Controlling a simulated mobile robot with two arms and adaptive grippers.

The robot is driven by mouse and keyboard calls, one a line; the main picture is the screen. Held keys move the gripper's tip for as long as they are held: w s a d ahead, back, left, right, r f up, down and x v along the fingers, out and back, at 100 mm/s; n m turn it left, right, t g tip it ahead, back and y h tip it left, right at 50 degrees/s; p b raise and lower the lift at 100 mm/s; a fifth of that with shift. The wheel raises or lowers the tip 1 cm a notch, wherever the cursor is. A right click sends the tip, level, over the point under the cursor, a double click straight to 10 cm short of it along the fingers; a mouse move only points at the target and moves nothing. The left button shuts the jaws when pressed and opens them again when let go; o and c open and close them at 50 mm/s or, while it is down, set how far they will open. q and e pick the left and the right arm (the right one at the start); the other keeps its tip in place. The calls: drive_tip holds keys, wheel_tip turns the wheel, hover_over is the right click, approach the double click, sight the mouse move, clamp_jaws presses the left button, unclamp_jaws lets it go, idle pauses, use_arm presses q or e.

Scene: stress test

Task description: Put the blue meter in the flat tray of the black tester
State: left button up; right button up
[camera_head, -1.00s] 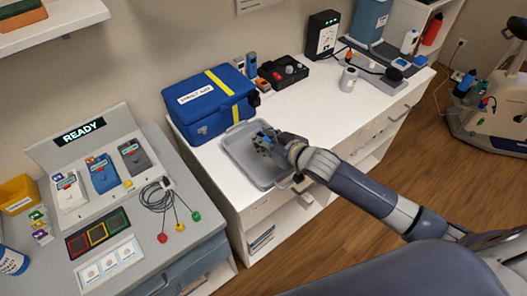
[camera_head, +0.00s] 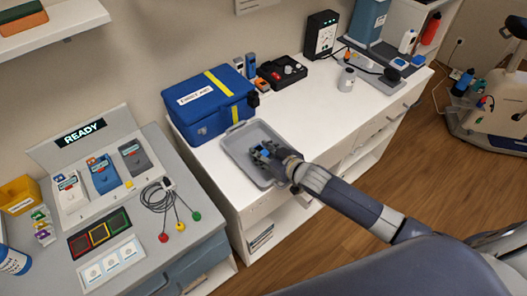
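My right gripper (camera_head: 262,155) points down over the grey tray (camera_head: 240,137) on the white counter. A small blue patch shows at its fingertips; I cannot tell whether this is a held object, or whether the fingers are open. A slim blue handheld device (camera_head: 251,66) stands behind the blue first-aid bag. Another blue device (camera_head: 103,174) leans in the READY station. A black upright unit (camera_head: 322,35) with small lights stands at the back, and a low black box (camera_head: 282,72) with a red knob lies before it. Which one is the tester is unclear. My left gripper is out of view.
The blue first-aid bag (camera_head: 211,103) stands close behind the grey tray. A white cup (camera_head: 347,79) and a grey base (camera_head: 376,75) with a black part lie farther right. The white counter (camera_head: 310,115) is bare between tray and cup. The READY station (camera_head: 80,132) fills the left desk.

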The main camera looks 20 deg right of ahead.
drive_tip(key=shift+o, duration=0.5)
drive_tip(key=shift+f+b, duration=0.1)
drive_tip(key=shift+b, duration=0.3)
drive_tip(key=b+v, duration=0.2)
drive_tip(key=v, duration=0.8)
drive_tip(key=shift+f, duration=0.15)
drive_tip(key=shift+s+d+r, duration=0.2)
drive_tip(key=shift+s+r, duration=0.15)
drive_tip(key=shift+s, duration=0.1)
drive_tip(key=shift+f, duration=0.1)
